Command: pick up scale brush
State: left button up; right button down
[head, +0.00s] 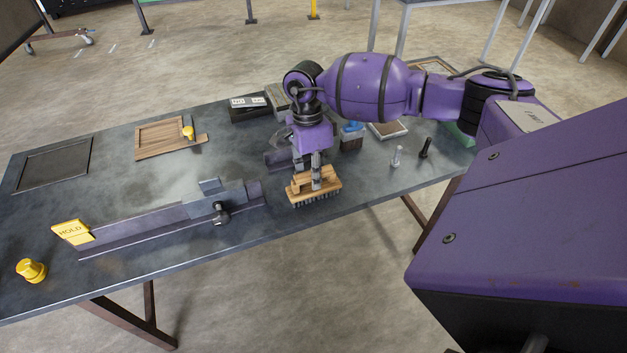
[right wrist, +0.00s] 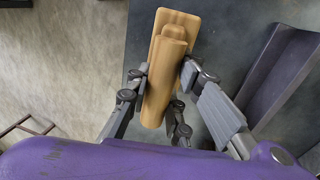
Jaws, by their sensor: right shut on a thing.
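The scale brush (head: 315,191) has a wooden block, a raised wooden handle and dark bristles pointing down. It is near the table's front edge in the head view. My right gripper (head: 317,172) is shut on its handle from above. In the right wrist view the brush (right wrist: 175,30) lies between the fingers of the gripper (right wrist: 168,85), which press on both sides of the wooden handle. Whether the bristles touch the table or hang just above it, I cannot tell. My left gripper is not in view.
A long steel angle with a clamp (head: 221,214) and a yellow HOLD tag (head: 73,232) lies left of the brush. A yellow knob (head: 31,270) stands at the left front. A wooden board (head: 165,138), dark tray (head: 53,165) and black box (head: 249,108) are farther back. The table's front edge is close.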

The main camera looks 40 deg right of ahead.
jog(key=shift+r, duration=0.1)
jog(key=shift+r, duration=0.55)
jog(key=s+a+r+b, duration=0.1)
jog(key=s+a+r, duration=0.4)
jog(key=a+r, duration=0.7)
jog(key=shift+a, duration=0.5)
jog(key=shift+s, duration=0.1)
